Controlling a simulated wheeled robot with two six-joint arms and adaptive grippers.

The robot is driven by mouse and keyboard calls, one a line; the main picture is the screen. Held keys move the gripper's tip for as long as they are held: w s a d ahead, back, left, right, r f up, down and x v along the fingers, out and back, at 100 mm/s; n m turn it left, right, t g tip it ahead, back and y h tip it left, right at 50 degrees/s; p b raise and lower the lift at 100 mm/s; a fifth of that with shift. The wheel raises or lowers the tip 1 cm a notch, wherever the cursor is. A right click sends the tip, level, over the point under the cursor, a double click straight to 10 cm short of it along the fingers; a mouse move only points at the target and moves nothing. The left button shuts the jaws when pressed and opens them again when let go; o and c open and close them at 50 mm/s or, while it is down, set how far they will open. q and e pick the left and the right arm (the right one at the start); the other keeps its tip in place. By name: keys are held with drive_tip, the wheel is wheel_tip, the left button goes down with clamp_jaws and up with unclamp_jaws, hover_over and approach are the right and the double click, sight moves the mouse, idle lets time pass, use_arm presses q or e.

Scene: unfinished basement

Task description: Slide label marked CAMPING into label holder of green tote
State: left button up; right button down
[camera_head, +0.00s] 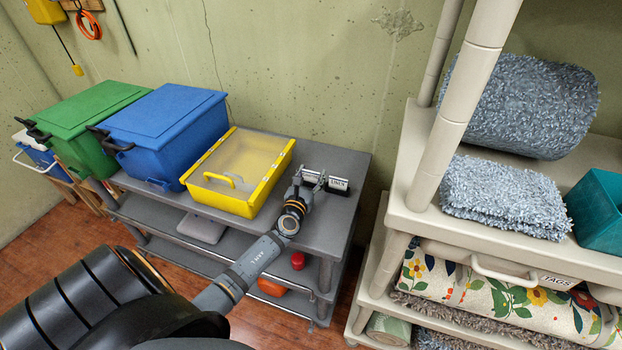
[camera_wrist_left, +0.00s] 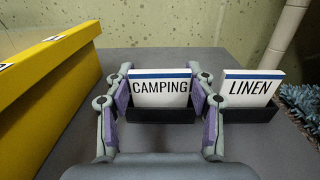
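The green tote (camera_head: 85,115), with a dark handle, stands at the left on the grey shelf unit; I cannot make out its label holder. The white label marked CAMPING (camera_wrist_left: 160,88), blue along its top, stands upright in a small black holder (camera_wrist_left: 160,115) in the left wrist view. My left gripper (camera_wrist_left: 160,92) straddles this label, one purple-padded finger at each side edge; whether the pads press on it I cannot tell. In the head view my left gripper (camera_head: 310,184) is at the shelf's right end. My right gripper is out of view.
A yellow bin (camera_head: 240,172) and a blue tote (camera_head: 167,130) stand between my left gripper and the green tote. A beige shelf rack (camera_head: 410,205) with towels is at the right.

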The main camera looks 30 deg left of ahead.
use_arm(q)
drive_tip(key=shift+c, duration=0.4)
drive_tip(key=r+p, duration=0.1)
drive_tip(key=r, duration=0.1)
drive_tip(key=r+p, duration=0.2)
drive_tip(key=shift+s+d+r, duration=0.1)
drive_tip(key=shift+s+r, duration=0.1)
drive_tip(key=s+d+r+p, duration=0.4)
drive_tip(key=s+d+r, duration=0.2)
drive_tip(key=s, duration=0.6)
wheel_tip(320, 180, up, 3)
drive_tip(key=shift+f, duration=0.2)
